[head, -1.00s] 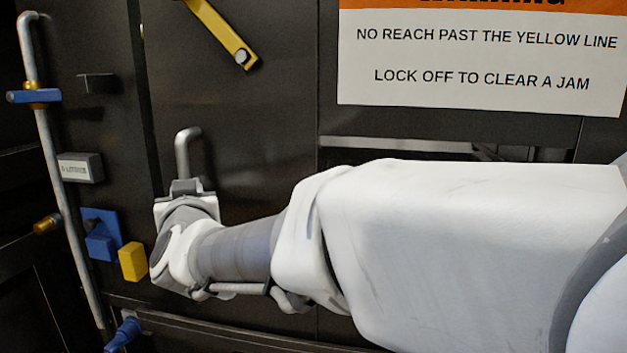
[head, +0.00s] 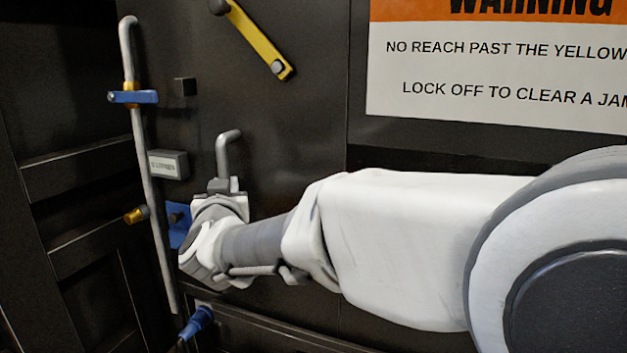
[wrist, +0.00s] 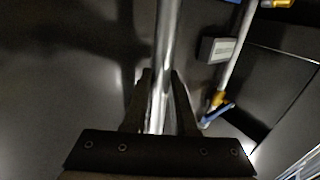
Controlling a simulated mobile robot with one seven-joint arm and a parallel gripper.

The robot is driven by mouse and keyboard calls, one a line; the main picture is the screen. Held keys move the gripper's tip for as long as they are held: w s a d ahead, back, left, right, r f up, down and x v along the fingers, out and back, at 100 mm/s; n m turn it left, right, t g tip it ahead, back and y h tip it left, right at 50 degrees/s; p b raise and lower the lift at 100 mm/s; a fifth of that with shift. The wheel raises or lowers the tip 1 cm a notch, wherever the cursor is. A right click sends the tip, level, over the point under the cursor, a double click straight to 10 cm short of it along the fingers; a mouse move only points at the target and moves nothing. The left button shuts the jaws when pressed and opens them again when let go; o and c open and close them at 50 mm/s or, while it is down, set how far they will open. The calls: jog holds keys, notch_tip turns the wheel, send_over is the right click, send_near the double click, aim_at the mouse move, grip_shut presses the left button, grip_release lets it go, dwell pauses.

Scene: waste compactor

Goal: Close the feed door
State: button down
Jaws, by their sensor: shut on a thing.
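The feed door (head: 290,130) is a dark panel in the head view, with a bent grey bar handle (head: 228,150) on it. My gripper (head: 225,187) is at the lower part of this handle. In the wrist view the two fingers (wrist: 160,100) are shut around the shiny handle bar (wrist: 166,50), one on each side. The door's left edge is hard to make out against the dark frame, so I cannot tell whether a gap is left there. My wrist and forearm hide the door's lower middle.
Left of the door stands a grey vertical rod (head: 147,190) with a blue clamp (head: 133,97). A small grey labelled box (head: 168,164) and a partly hidden blue part (head: 178,222) are beside it. A yellow lever (head: 258,40) is above, a warning sign (head: 500,70) at upper right.

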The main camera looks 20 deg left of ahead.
jog(key=shift+s+a+r, duration=0.1)
jog(key=shift+a+r, duration=0.05)
jog(key=shift+r, duration=0.05)
jog(key=c, duration=1.1)
grip_release()
jog(key=o, duration=0.4)
jog(key=shift+a+f, duration=0.1)
jog(key=shift+a, duration=0.05)
jog(key=shift+c, duration=0.2)
jog(key=shift+f, duration=0.1)
jog(key=shift+d, duration=0.25)
